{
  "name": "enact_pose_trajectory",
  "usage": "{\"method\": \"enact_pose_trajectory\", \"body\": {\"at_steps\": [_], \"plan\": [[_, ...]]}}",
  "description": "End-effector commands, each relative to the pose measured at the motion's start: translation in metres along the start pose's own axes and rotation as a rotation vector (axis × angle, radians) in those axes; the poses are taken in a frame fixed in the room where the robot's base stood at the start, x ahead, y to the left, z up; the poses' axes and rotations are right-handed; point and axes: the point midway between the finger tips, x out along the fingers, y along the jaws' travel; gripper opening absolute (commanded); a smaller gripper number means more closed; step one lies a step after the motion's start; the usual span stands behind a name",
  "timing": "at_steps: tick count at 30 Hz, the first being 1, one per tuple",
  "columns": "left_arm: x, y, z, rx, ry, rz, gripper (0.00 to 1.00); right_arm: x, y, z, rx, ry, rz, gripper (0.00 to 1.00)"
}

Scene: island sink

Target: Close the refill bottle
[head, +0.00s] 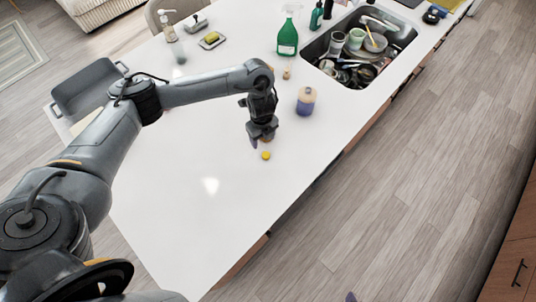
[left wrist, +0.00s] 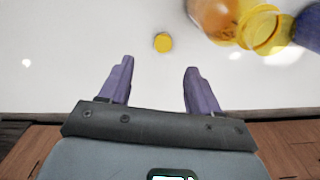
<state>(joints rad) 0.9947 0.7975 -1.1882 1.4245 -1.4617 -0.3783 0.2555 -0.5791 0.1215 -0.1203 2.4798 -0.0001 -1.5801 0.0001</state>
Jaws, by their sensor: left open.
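A small round yellow cap (head: 266,155) lies on the white counter. It also shows in the left wrist view (left wrist: 162,42), beyond the fingertips and between their lines. My left gripper (head: 259,144) points down just beside the cap and is open and empty; its two purple fingers (left wrist: 155,70) are apart. A bottle with a purple lower part and cream upper part (head: 306,100) stands upright to the right of the gripper. In the left wrist view, an amber body with yellow round parts (left wrist: 213,18) is cut off at the top; I cannot tell whether it is the refill bottle.
A green spray bottle (head: 288,38) and a small wooden-looking item (head: 287,72) stand farther back. The sink (head: 320,45) is full of dishes. A soap dispenser (head: 168,27) and sponge dish (head: 211,42) are at the far left. The near counter is clear. A purple tip shows at the bottom edge.

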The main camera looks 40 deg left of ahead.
Motion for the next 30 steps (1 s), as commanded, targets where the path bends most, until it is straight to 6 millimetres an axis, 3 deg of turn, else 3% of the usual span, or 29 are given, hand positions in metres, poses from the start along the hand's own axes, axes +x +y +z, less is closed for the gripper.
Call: {"method": "enact_pose_trajectory", "body": {"at_steps": [8,16,21,30], "plan": [[0.002,0.000,-0.001,0.001,0.001,-0.001,0.63,0.001,0.001,0.001,-0.003,-0.001,0.002,0.94],[0.035,0.000,-0.002,0.000,0.004,0.001,0.63,0.014,0.000,0.005,-0.002,-0.001,0.001,0.94],[0.050,-0.001,-0.001,0.000,0.001,0.000,0.63,0.011,-0.001,0.004,0.001,-0.002,-0.001,0.94],[0.056,-0.001,-0.001,0.002,0.000,-0.002,0.63,0.011,-0.002,0.004,0.005,-0.001,-0.004,0.94]]}}
